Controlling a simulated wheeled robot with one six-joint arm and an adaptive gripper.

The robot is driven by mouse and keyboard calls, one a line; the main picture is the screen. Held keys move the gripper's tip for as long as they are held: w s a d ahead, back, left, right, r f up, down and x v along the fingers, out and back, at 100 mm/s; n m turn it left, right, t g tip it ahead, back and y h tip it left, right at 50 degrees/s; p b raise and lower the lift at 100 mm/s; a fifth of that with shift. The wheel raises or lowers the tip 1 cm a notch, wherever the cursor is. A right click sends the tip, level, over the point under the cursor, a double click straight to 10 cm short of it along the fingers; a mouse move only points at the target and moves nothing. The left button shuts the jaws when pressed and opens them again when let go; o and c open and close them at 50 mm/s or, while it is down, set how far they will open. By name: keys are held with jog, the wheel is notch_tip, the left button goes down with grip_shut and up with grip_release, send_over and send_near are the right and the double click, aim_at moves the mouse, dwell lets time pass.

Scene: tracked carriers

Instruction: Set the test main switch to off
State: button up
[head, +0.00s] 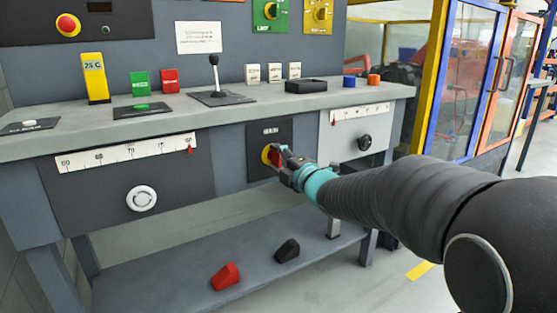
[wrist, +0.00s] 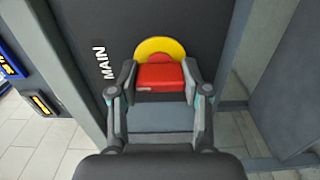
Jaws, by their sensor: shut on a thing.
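The main switch is a red handle on a round yellow plate (head: 266,154), set in a dark panel (head: 257,135) on the front of the bench. In the wrist view the red handle (wrist: 160,77) sits between the fingers, with part of the yellow plate (wrist: 160,48) showing beyond it. The word MAIN (wrist: 104,63) is on the panel beside it. My gripper (head: 279,158) reaches the switch, and its fingers (wrist: 160,88) are shut on the red handle. The fingers and the handle's near face hide the lower half of the plate.
A white round knob (head: 142,198) and a black knob (head: 365,142) flank the switch below scales. A lever (head: 214,75) and several buttons stand on the bench top (head: 300,100). A red block (head: 225,276) and a black block (head: 287,250) lie on the lower shelf (head: 180,270).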

jog(key=o, duration=1.2)
jog(key=shift+c, duration=0.2)
jog(key=shift+s+d, duration=0.15)
jog(key=v, duration=1.1)
jog(key=shift+s, duration=0.25)
jog(key=shift+d, duration=0.1)
